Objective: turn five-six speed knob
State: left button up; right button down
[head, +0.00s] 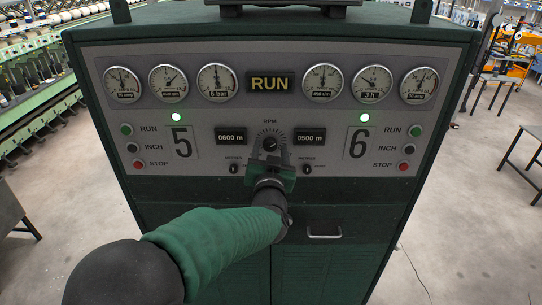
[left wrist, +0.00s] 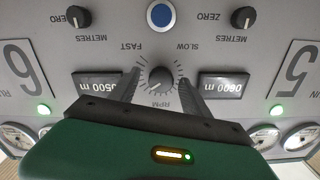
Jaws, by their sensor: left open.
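The RPM speed knob (head: 270,143) is a dark round knob with a dial scale, at the centre of the grey panel between sections 5 and 6. In the left wrist view, which shows the panel upside down, the knob (left wrist: 160,80) has a pale pointer mark and FAST and SLOW labels. My left gripper (head: 270,157) is in front of the panel at the knob. Its fingers (left wrist: 158,88) are open, one on each side of the knob, with gaps visible. How far they reach around it is unclear. My right gripper is not in view.
Counters reading 0600 m (head: 231,137) and 0500 m (head: 310,136) flank the knob. Small METRES knobs (head: 234,168) and a blue button (left wrist: 160,15) sit below. A lit RUN sign (head: 270,83) and several gauges line the top. Both green lamps (head: 176,117) are lit.

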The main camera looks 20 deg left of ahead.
pick_arm(q)
jog(key=b+v, duration=0.3)
jog(key=v, duration=1.3)
jog(key=shift+s+b, duration=0.3)
jog(key=shift+b, duration=0.1)
jog(key=shift+w+d, duration=0.1)
